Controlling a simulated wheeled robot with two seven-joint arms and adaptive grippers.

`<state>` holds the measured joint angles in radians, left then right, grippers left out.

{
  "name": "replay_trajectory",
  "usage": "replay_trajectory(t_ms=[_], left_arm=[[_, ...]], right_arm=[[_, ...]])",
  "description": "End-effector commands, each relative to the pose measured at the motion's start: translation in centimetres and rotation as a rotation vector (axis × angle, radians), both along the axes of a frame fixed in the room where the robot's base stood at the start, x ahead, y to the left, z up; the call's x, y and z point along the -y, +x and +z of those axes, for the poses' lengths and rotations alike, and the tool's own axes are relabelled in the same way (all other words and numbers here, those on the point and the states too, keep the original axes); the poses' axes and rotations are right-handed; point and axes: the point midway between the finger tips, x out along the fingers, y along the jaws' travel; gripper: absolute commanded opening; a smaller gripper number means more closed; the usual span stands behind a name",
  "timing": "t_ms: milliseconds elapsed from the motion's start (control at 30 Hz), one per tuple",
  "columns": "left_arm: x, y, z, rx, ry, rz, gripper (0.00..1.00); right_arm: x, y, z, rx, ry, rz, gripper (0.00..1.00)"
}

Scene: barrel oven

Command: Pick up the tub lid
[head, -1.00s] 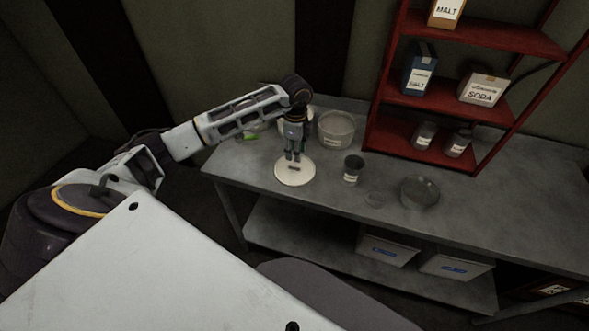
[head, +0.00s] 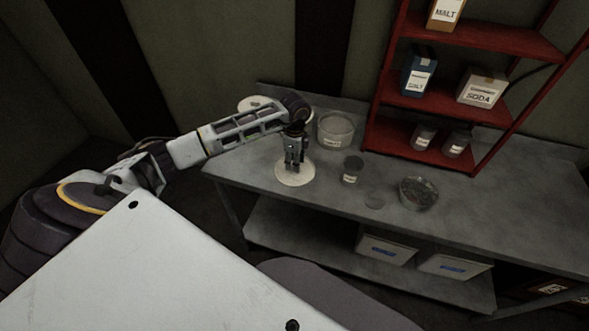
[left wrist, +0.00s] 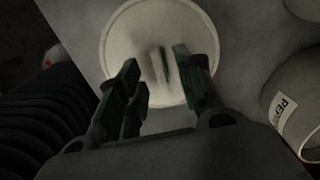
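The tub lid (head: 292,179) is a flat, round, pale disc on the grey bench, near its front left edge. In the left wrist view the lid (left wrist: 122,42) shows a small raised bar handle (left wrist: 158,64) at its middle. My left gripper (head: 294,166) points down over the lid. Its fingers (left wrist: 163,85) are apart, and the handle shows between them with nothing visibly gripped. Whether the fingertips touch the lid cannot be told. My right gripper is not in view.
A clear tub (head: 336,132) stands behind the lid. A red shelf (head: 463,107) with boxes and jars stands at the back. The bench's right side is clear.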

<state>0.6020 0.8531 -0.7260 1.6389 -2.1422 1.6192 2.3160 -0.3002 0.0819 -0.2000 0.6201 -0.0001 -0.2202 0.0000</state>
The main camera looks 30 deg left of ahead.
Motion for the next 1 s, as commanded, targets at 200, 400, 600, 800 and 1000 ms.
replay_trajectory(t_ms=[200, 400, 600, 800, 1000], left_arm=[[0.1, 0.0, -1.8, -0.001, 0.0, 0.0, 0.36], [0.1, 0.0, -2.0, 0.0, 0.0, 0.0, 0.36], [0.1, 0.0, -1.9, 0.0, 0.0, 0.0, 0.36], [0.1, 0.0, -1.9, 0.0, 0.0, 0.0, 0.23], [0.0, 0.0, -1.9, 0.0, 0.0, 0.0, 0.0]], right_arm=[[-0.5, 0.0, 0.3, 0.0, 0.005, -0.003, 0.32], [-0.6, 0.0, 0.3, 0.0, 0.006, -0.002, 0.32], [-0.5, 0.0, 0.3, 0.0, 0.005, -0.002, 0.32], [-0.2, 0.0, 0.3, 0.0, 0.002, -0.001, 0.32], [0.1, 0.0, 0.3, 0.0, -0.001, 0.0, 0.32]])
